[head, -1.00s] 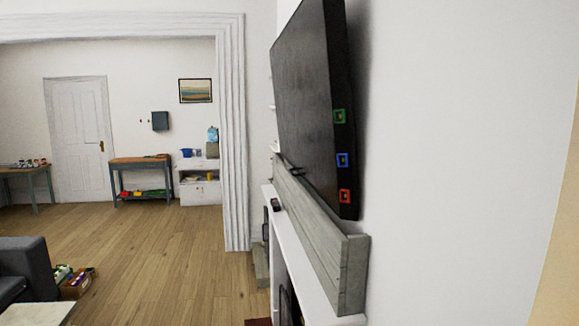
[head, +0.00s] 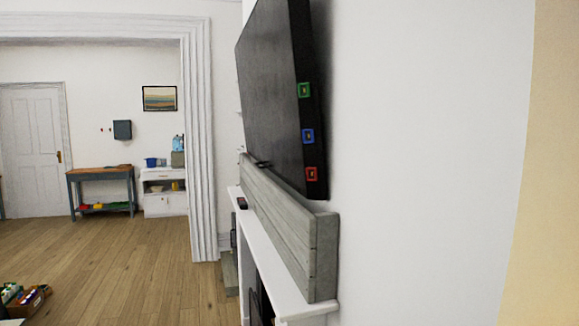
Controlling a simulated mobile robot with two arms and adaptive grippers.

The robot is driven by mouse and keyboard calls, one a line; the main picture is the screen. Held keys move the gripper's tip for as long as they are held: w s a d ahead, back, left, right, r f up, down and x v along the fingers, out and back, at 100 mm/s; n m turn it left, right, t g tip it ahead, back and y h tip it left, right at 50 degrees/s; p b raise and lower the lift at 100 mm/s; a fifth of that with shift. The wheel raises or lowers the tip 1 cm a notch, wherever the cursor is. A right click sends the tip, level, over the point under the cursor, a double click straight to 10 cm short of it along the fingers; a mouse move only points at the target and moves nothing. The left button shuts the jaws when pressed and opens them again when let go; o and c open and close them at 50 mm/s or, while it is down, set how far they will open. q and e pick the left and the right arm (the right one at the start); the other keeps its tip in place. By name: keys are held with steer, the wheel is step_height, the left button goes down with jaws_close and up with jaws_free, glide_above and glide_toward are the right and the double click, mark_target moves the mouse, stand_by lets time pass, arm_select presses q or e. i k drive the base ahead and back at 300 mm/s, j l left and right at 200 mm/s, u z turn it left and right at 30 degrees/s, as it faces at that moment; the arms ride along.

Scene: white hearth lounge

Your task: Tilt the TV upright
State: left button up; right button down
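The TV (head: 272,90) is a large black panel on the white wall at the upper middle of the head view, seen from a steep side angle. It leans, with its top further from the wall than its bottom edge. Its near side edge carries a green, a blue and a red square marker. A grey wooden beam (head: 290,222) runs just below it, above the white mantel (head: 285,290). Neither of my grippers is in view.
A small dark object (head: 242,203) lies on the mantel. A white door frame (head: 200,140) stands left of the fireplace. A workbench (head: 101,174) and a white cabinet (head: 163,190) stand beyond. A box (head: 27,300) sits on the floor at lower left. The wooden floor (head: 125,260) between is clear.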

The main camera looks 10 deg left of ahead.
mark_target(274, 52)
steer(key=i+j+z, duration=0.35)
steer(key=j, duration=0.2)
steer(key=i+j+z, duration=0.2)
steer(key=j, duration=0.15)
steer(key=i+j+z, duration=0.2)
steer(key=k+j, duration=0.05)
steer(key=j, duration=0.05)
